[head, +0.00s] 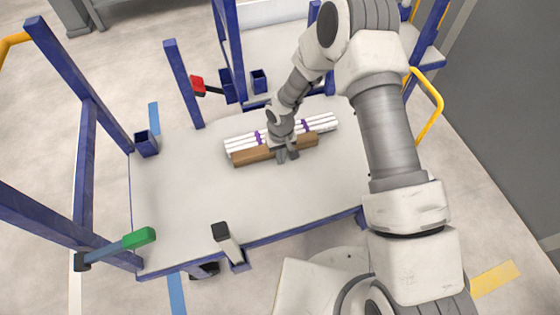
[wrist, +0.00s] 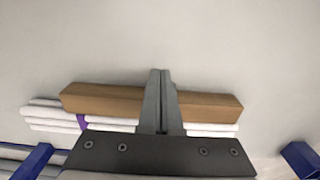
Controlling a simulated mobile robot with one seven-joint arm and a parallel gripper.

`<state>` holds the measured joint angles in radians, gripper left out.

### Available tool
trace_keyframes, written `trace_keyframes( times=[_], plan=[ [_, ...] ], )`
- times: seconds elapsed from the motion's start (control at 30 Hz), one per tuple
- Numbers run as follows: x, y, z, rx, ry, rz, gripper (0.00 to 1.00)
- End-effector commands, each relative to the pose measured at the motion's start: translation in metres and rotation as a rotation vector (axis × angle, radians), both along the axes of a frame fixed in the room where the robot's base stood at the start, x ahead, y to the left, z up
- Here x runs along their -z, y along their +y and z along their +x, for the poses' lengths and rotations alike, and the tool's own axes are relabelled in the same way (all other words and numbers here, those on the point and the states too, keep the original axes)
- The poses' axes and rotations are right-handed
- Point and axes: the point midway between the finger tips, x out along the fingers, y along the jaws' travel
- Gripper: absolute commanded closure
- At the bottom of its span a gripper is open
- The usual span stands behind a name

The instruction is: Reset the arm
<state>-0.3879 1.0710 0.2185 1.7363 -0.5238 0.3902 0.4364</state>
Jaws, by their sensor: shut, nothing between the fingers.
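My gripper (head: 287,158) is shut with nothing between its fingers. In the wrist view its two fingers (wrist: 160,72) lie together and cross in front of the middle of the brown bar. The brown bar (head: 253,155) lies on the table along the near side of a bundle of white pipes (head: 320,123) with purple straps. The bar also shows in the wrist view (wrist: 105,98), with white pipe ends (wrist: 50,113) beside it. My wrist and gripper hide the middle of the pipes. I cannot tell whether the fingertips touch the bar.
The pale table (head: 200,205) is clear to the left and in front. Blue posts (head: 183,83) stand at its back and left. A green-tipped lever (head: 138,238), a black-tipped lever (head: 222,232) and a red-tipped lever (head: 198,86) stand around its edges. A yellow rail (head: 432,95) is at the right.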

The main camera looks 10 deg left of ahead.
Motion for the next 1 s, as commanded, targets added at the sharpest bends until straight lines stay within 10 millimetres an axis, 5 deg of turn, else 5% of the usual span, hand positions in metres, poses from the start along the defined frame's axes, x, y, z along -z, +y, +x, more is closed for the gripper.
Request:
trace_keyframes(
  times=[0.1, 0.3, 0.77, 0.87, 1.0],
  plan=[
    [-0.032, -0.001, 0.000, 0.001, 0.000, 0.000, 1.00],
    [-0.060, -0.001, -0.001, 0.000, 0.002, -0.001, 1.00],
    [-0.074, -0.003, 0.001, 0.004, -0.002, -0.002, 1.00],
    [-0.093, -0.010, 0.008, 0.014, -0.021, -0.004, 1.00],
    [-0.144, -0.033, 0.023, 0.050, -0.071, -0.012, 1.00]
  ],
)
